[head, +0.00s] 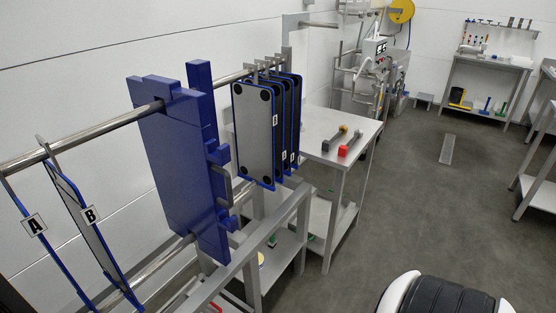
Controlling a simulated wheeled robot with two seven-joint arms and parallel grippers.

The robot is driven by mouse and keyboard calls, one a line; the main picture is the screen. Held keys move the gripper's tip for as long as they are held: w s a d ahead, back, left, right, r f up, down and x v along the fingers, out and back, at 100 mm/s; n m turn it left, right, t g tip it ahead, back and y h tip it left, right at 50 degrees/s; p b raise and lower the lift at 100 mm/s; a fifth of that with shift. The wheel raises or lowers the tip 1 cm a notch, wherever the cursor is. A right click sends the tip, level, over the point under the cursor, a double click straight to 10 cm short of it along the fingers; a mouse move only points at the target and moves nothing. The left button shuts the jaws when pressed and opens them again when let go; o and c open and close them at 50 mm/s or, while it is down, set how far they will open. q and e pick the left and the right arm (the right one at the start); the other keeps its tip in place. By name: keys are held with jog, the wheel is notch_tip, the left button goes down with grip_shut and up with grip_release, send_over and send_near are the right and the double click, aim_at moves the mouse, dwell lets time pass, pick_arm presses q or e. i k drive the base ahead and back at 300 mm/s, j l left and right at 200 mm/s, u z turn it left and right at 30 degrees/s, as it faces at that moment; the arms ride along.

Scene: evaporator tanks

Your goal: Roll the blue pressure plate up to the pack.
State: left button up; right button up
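The blue pressure plate (172,160) hangs upright on the upper rail (105,122), left of centre. A grey handle (222,186) shows on its right side. The pack of grey plates with blue rims (254,135) hangs on the same rail system farther back, just right of the pressure plate in the picture. Part of the rail shows between them, so they look apart, though their lower parts overlap in view. Neither of my grippers is in view.
Separate plates labelled A (34,226) and B (90,216) hang at the near left. A lower rail (165,266) runs beneath. The grey floor (400,210) at right is open.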

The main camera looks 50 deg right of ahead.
aim_at(183, 154)
jog(key=z, duration=1.1)
jog(key=i+l+u, duration=0.15)
jog(key=l, duration=0.2)
jog(key=i, duration=0.05)
